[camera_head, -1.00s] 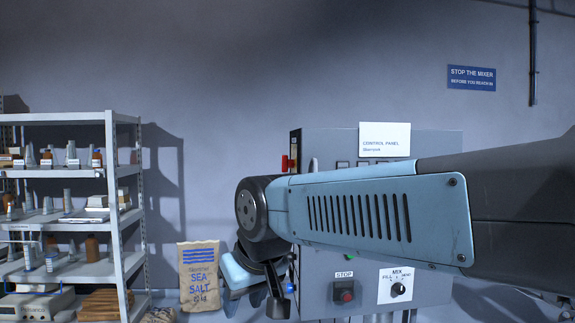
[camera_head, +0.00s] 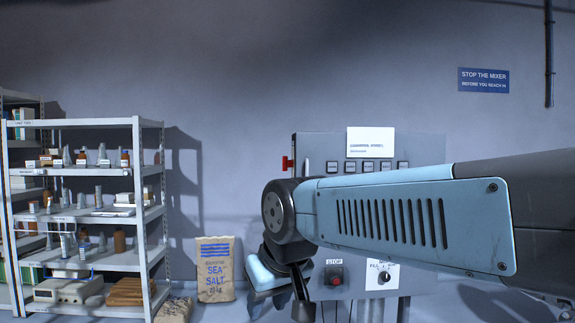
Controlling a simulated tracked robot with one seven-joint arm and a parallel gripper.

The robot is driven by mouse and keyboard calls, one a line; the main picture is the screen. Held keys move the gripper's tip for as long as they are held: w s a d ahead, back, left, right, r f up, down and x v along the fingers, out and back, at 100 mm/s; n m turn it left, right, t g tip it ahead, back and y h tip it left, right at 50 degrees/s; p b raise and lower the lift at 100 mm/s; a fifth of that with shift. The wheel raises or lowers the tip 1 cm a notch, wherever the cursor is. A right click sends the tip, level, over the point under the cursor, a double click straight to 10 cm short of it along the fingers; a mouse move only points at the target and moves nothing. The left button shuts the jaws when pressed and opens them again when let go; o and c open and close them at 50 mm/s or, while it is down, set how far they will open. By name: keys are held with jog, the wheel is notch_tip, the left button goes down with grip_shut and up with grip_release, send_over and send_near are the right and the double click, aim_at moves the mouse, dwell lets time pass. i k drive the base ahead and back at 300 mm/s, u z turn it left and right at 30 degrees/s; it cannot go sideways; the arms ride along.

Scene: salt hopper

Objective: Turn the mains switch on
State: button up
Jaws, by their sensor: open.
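The grey control panel (camera_head: 312,145) stands against the wall at centre right, with a white label at its top. A red lever (camera_head: 287,163), which looks like the mains switch, sticks out from its left side. I cannot tell which position it is in. My gripper (camera_head: 279,302) hangs below the lever, low in front of the panel's left side, open, with nothing seen between its fingers. It looks apart from the lever. My blue forearm hides much of the panel's middle and right.
A sea salt sack (camera_head: 215,268) stands on the floor to the left. A loaded metal shelf (camera_head: 138,190) stands further left.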

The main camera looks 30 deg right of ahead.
aim_at(286, 164)
jog(key=u, duration=0.2)
jog(key=i, duration=0.9)
jog(key=z, duration=0.1)
